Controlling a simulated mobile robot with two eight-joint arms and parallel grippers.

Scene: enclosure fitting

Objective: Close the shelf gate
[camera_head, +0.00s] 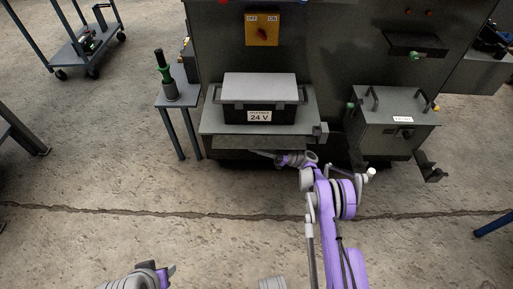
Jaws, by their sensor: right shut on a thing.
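The shelf (212,122) sticks out from the front of the dark cabinet, with a black and grey box (259,92) marked 24 V standing on it. A grey flap, seemingly the shelf gate (235,141), hangs at the shelf's front edge, tilted downward. My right gripper (258,153) is at the flap's lower edge, shut on what appears to be the gate; its fingertips are small and partly hidden. My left gripper (168,270) is low at the bottom of the view, far from the shelf; its jaws are not clear.
A small stand (178,100) with a green-ringed tool is left of the shelf. A grey box (392,125) with handles is mounted on the right. An orange switch plate (262,29) is above. A trolley (85,45) stands far left. The cracked concrete floor in front is mostly clear.

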